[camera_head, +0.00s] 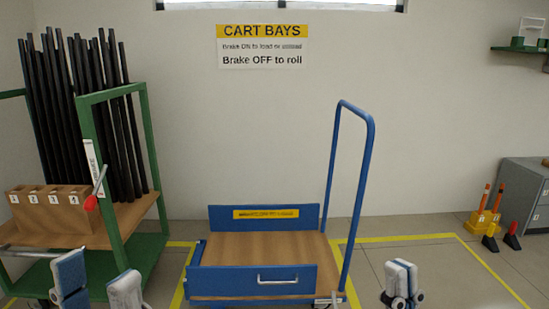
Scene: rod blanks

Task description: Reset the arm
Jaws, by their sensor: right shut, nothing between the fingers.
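My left gripper (97,280) is at the bottom left, in front of the lower part of the green rack. Its two pads stand wide apart with nothing between them, so it is open. My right gripper (401,282) is at the bottom, right of the blue cart. Its pads are together and it holds nothing. The rest of both arms is out of view.
A green rack (112,165) on the left holds several upright black rods (118,120) and a numbered wooden block (50,208). A blue cart (265,245) with an empty wooden deck stands centrally. Floor right of it is clear up to orange-handled tools (482,215) and a grey cabinet (522,190).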

